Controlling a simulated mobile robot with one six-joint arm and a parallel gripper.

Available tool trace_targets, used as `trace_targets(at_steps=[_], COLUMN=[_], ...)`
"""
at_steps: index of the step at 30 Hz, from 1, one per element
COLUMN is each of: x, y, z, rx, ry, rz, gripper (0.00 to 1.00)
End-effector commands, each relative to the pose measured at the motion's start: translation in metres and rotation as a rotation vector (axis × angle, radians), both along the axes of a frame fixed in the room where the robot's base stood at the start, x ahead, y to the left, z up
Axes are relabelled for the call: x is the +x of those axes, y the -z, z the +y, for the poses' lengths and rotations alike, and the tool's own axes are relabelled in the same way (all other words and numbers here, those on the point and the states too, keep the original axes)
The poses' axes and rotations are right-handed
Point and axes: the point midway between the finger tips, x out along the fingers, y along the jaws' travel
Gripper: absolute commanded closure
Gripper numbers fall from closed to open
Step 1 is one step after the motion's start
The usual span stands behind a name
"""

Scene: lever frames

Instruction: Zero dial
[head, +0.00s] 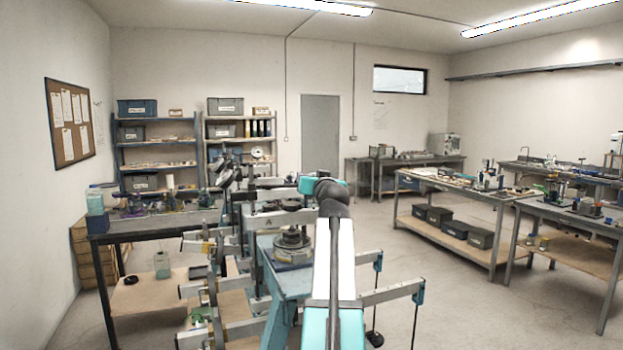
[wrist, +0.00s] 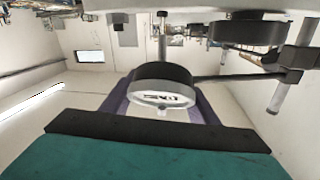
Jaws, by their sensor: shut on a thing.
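In the wrist view a round dial (wrist: 164,84) with a black rim and a pale face with dark marks sits in front of my gripper. My gripper (wrist: 163,104) has a purple finger on each side of the dial and is shut on it. The finger ends are partly hidden behind the dial. The marks on the face are too small to read. In the head view my arm reaches forward over the lever frames (head: 268,220); my gripper and the dial cannot be made out there.
Wrist view: a dark round part (wrist: 246,33) and a rod with a grey post (wrist: 283,92) stand close at the right. Head view: a blue stand (head: 287,282) and lever bars crowd around my arm.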

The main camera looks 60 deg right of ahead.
Motion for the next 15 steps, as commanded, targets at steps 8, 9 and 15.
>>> trace_targets(at_steps=[8, 9, 15], x=[-0.0011, -0.0014, -0.0034], y=[-0.002, -0.0017, -0.0017], z=[-0.0005, -0.0008, -0.0023], rx=[0.046, 0.053, 0.082], ry=[0.049, 0.057, 0.093], rz=[-0.028, -0.032, -0.055], gripper=[0.68, 0.68, 0.68])
